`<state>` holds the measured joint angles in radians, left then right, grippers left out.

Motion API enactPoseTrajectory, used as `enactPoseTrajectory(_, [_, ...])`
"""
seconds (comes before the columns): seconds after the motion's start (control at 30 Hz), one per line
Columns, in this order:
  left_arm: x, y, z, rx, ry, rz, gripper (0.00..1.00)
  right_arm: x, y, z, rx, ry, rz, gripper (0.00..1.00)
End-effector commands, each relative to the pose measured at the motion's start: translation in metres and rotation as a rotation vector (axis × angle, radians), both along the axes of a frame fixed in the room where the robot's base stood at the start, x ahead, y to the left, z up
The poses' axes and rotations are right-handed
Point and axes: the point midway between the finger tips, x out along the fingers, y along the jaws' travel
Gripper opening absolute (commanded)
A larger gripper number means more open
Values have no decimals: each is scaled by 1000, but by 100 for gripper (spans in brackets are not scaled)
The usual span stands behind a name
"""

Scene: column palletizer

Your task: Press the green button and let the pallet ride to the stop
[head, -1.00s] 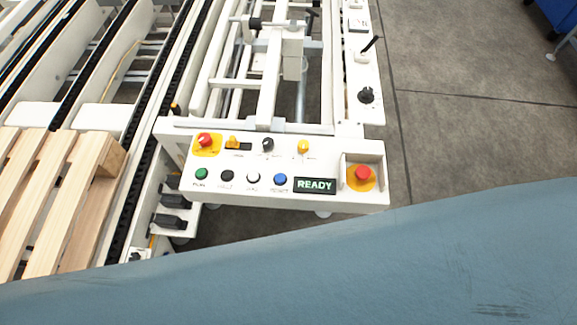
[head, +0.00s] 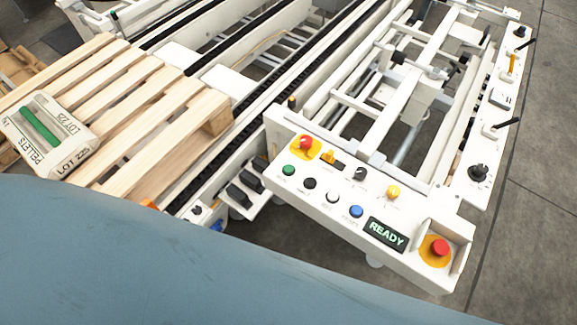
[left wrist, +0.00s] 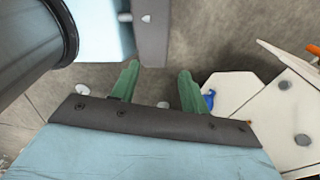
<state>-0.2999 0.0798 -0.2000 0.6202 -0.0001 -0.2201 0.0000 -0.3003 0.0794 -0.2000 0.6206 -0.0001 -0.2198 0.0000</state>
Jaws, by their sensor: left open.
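The green button (head: 288,170) is at the left end of the lower row on the white control panel (head: 316,208) in the head view. The display on the panel reads READY (head: 386,234). The wooden pallet (head: 150,95) lies on the conveyor at the left, with a sack marked PELLETS LOT 225 (head: 52,135) on it. My left gripper (left wrist: 157,80) shows only in the left wrist view. Its two green fingers are apart with nothing between them. It is over the grey floor. My right gripper is in neither view.
Red buttons stand at the panel's upper left (head: 305,143) and right end (head: 439,247). Black chain tracks (head: 270,110) run past the pallet. A white frame with levers (head: 410,80) stands behind the panel. Grey floor (head: 530,240) is clear at the right.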

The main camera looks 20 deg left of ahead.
Motion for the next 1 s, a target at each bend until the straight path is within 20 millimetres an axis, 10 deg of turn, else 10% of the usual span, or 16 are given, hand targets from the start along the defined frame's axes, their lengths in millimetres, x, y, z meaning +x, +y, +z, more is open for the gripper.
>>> enactPoseTrajectory(0.43, [0, 0, 0, 0, 0, 0, 1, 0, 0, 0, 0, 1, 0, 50])
enactPoseTrajectory(1.0, [0, 0, 0, 0, 0, 0, 0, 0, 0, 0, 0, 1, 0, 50])
